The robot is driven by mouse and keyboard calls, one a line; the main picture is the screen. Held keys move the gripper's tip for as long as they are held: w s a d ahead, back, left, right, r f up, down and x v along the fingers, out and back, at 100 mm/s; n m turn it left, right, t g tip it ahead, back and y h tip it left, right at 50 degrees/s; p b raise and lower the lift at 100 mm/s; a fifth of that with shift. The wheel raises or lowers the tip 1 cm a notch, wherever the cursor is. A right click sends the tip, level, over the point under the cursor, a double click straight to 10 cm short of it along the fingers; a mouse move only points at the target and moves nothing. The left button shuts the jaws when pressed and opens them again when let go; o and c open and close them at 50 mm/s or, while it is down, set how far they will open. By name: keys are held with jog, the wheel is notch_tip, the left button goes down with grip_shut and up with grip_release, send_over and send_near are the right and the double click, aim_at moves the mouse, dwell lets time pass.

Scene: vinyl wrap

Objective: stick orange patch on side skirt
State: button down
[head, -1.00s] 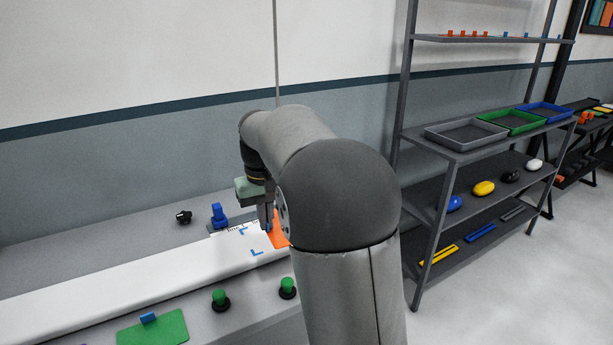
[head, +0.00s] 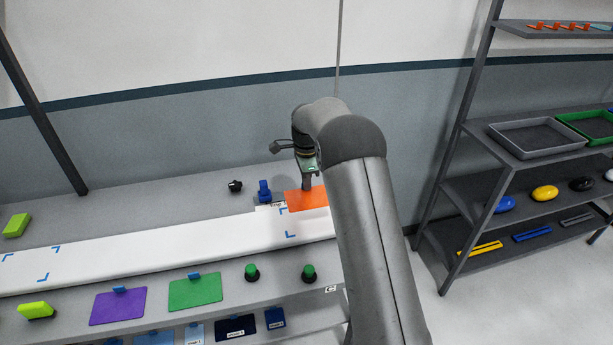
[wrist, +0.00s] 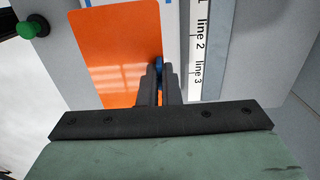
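The orange patch (head: 308,201) is at my gripper (head: 307,184), over the right part of the white side skirt (head: 150,252). In the wrist view the patch (wrist: 118,45) extends forward and left from my fingers (wrist: 159,85), which are closed around a small blue tab (wrist: 159,68) at its edge. Blue corner marks (head: 290,234) show on the skirt to the left of and below the patch. The patch looks flat; I cannot tell whether it touches the skirt. My arm hides the right end of the skirt.
Purple (head: 118,308) and green (head: 195,293) patches with blue tabs lie in front of the skirt, near two green knobs (head: 308,271). A blue object (head: 264,191) and a ruler strip (wrist: 199,45) are behind it. A shelf (head: 520,150) stands right.

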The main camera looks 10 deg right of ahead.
jog(key=shift+f+b, duration=1.75)
jog(key=shift+f, duration=1.85)
jog(key=shift+d+f+b, duration=0.1)
jog(key=shift+f+b, duration=0.4)
jog(key=shift+f, duration=0.2)
jog(key=c, duration=1.6)
grip_release()
jog(key=shift+o, duration=0.2)
notch_tip(320, 180, up, 18)
jog(key=shift+f+b, duration=0.25)
jog(key=shift+b, duration=0.8)
